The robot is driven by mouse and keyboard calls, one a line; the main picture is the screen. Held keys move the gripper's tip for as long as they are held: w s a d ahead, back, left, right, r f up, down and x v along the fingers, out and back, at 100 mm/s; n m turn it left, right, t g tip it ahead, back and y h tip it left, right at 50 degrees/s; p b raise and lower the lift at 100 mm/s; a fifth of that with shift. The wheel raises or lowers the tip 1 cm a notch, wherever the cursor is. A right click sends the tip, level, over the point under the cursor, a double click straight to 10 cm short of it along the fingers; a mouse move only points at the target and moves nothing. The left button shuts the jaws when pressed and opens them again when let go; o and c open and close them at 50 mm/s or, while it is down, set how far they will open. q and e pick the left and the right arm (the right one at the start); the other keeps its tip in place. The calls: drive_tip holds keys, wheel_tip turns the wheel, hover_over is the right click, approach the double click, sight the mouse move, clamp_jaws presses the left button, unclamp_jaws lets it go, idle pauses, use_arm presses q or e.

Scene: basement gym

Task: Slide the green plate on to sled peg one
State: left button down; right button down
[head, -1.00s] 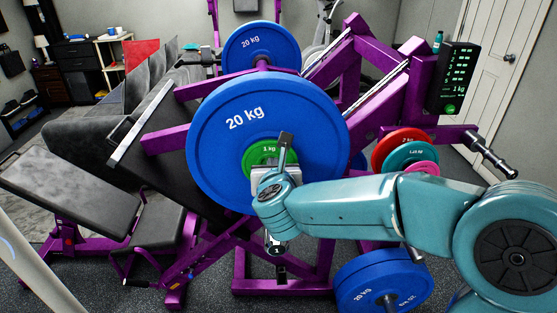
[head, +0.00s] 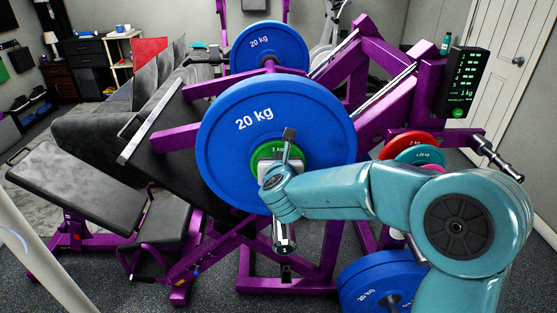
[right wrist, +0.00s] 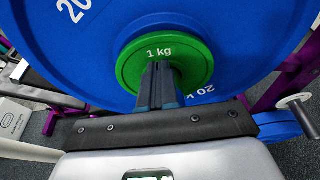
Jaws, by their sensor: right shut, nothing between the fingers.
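The green 1 kg plate (head: 265,154) sits upright against the face of the big blue 20 kg plate (head: 225,148) on the near side of the purple sled machine. It also shows in the right wrist view (right wrist: 133,68), flush or nearly flush with the blue plate. My right gripper (right wrist: 160,82) is shut and empty, its fingers pointing at the middle of the green plate. Whether the fingertips touch the plate or the peg end, I cannot tell. The peg is mostly hidden behind the fingers. My left gripper is not in view.
Another blue 20 kg plate (head: 262,38) hangs on the machine's far side. Red (head: 408,140) and teal (head: 420,156) plates are stored at right, with blue plates (head: 365,285) low down. A black bench (head: 75,190) stands at left. A display (head: 459,82) is upper right.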

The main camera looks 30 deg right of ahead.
drive_tip(key=shift+d, duration=0.1)
drive_tip(key=shift+w+d, duration=0.35)
drive_tip(key=shift+w, duration=0.2)
drive_tip(key=shift+w+d, duration=0.3)
drive_tip(key=shift+w, duration=0.25)
drive_tip(key=s+a+b, duration=0.1)
drive_tip(key=s+b, duration=0.1)
drive_tip(key=s+a, duration=0.1)
drive_tip(key=s, duration=0.1)
drive_tip(key=shift+a+f+b, duration=0.15)
drive_tip(key=shift+a+b, duration=0.15)
drive_tip(key=shift+b, duration=0.1)
drive_tip(key=shift+s+a, duration=0.3)
drive_tip(key=shift+s, duration=0.2)
drive_tip(key=shift+s+a, duration=0.25)
drive_tip(key=shift+s, duration=0.25)
